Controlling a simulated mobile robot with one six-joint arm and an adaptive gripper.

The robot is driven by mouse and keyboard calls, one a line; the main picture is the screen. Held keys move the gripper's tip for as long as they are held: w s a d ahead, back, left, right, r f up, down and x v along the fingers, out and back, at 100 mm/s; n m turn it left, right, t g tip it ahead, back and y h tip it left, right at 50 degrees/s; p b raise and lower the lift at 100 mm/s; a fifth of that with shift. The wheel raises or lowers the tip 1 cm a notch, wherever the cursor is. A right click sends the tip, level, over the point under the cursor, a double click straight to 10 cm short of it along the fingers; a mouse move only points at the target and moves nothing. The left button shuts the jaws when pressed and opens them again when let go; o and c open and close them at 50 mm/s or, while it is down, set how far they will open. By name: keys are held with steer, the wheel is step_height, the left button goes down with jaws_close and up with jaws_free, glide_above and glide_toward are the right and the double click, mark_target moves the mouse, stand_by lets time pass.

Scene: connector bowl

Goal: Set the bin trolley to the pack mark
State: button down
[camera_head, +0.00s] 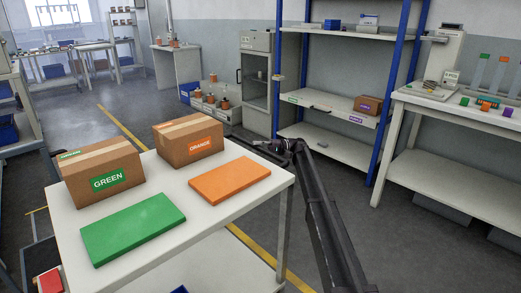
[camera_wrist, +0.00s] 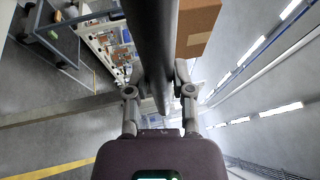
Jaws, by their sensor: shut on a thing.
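The white-topped trolley (camera_head: 160,192) stands in front of me. It carries a green-labelled carton (camera_head: 104,172), an orange-labelled carton (camera_head: 188,140), a green slab (camera_head: 134,229) and an orange slab (camera_head: 230,180). My gripper (camera_head: 284,147) is at its far right corner. In the wrist view my gripper (camera_wrist: 160,78) is shut on a dark round bar (camera_wrist: 157,40), which looks like the trolley handle. Much of the bar is hidden in the head view. I cannot pick out a pack mark for certain.
Yellow floor lines (camera_head: 122,126) run past the trolley. Blue-post shelving (camera_head: 336,105) stands behind my gripper, and a white workbench (camera_head: 460,110) is at the right. Open grey floor (camera_head: 70,108) lies beyond the trolley at the left.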

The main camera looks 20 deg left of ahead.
steer(key=shift+w+d, duration=0.25)
steer(key=shift+d, duration=0.1)
steer(key=c, duration=0.6)
jaws_free()
steer(key=shift+s, duration=0.1)
steer(key=shift+o, duration=0.6)
steer(key=shift+s+a, duration=0.1)
steer(key=shift+a, duration=0.1)
